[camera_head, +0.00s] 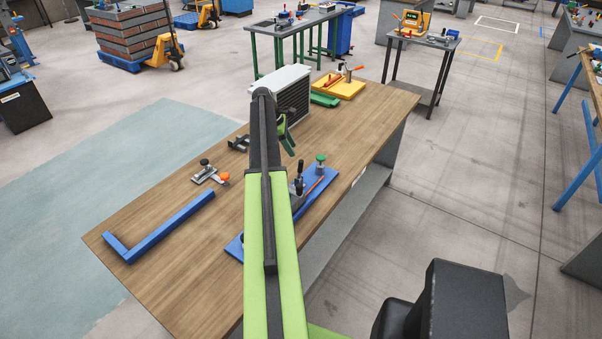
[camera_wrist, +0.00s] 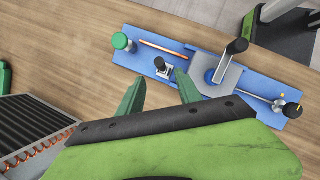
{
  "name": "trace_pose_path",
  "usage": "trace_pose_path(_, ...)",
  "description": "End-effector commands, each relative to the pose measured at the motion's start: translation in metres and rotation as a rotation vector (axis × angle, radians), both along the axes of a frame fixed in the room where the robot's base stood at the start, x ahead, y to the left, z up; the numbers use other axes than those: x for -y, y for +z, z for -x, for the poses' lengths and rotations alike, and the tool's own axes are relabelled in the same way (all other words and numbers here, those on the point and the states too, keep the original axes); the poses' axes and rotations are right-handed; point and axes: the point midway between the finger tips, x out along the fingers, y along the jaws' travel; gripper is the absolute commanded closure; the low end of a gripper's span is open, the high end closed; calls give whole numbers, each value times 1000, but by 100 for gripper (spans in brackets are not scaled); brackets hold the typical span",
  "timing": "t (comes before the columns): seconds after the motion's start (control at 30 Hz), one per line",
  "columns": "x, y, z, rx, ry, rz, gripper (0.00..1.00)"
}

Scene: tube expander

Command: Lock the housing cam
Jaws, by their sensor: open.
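The tube expander is a blue base plate (camera_wrist: 262,76) on the wooden table; in the head view the plate (camera_head: 321,187) is partly hidden behind my arm. It carries a grey housing (camera_wrist: 228,80) with a black-handled lever (camera_wrist: 238,47), which I take for the cam. Beside it are a small black-knobbed lever (camera_wrist: 160,64), a copper-coloured rod (camera_wrist: 162,48) and a green knob (camera_wrist: 121,41). My gripper (camera_wrist: 158,93) is open and empty, its green fingers apart near the plate's edge. Whether the cam is locked cannot be told. In the head view, my gripper (camera_head: 287,137) is partly hidden.
A finned unit (camera_head: 294,92) stands behind my gripper, with a green tray (camera_head: 324,100) and yellow tray (camera_head: 350,90) beyond. A blue L-shaped bar (camera_head: 165,228), an orange-knobbed clamp (camera_head: 210,173) and a dark bracket (camera_head: 238,143) lie left. Bare table (camera_head: 195,280) shows at front left.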

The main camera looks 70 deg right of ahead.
Motion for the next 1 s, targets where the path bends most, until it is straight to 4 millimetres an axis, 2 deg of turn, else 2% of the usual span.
trace_pose_path(0.03,2,-23,5,0,-1,0,59)
trace_pose_path(0.4,17,-94,32,0,-2,0,59)
trace_pose_path(0.53,20,-103,37,0,0,-1,59)
trace_pose_path(0.8,20,-101,38,0,-1,-1,59)
trace_pose_path(1.0,20,-101,39,0,-1,-1,85)
